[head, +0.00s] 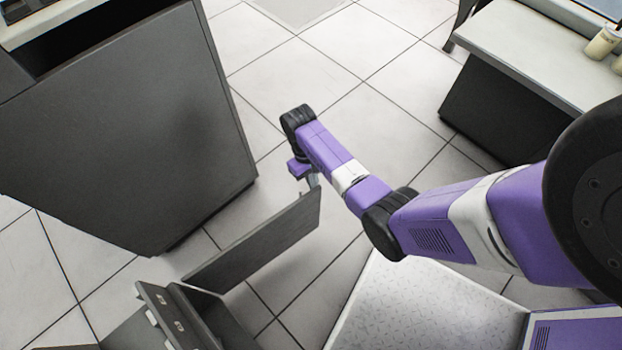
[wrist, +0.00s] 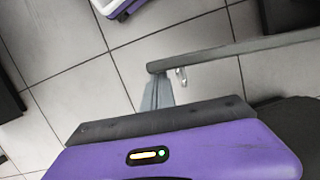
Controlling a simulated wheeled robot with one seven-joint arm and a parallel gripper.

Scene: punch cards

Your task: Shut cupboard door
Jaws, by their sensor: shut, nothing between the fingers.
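The dark grey cupboard door (head: 262,243) stands open in the head view, swung out from the cupboard (head: 172,318) at the lower left. My gripper (head: 312,181) is shut and empty at the free upper end of the door. In the wrist view, my gripper's fingers (wrist: 158,92) point down beside the end of the door's thin edge (wrist: 235,51). A small metal piece (wrist: 182,77) shows on the door there. I cannot tell whether the fingers touch the door. The cupboard's inside is mostly hidden.
A tall dark grey cabinet (head: 130,130) stands at the left, close to the door. A counter with a pale top (head: 540,50) and cups (head: 603,42) is at the upper right. The tiled floor (head: 370,95) between them is clear.

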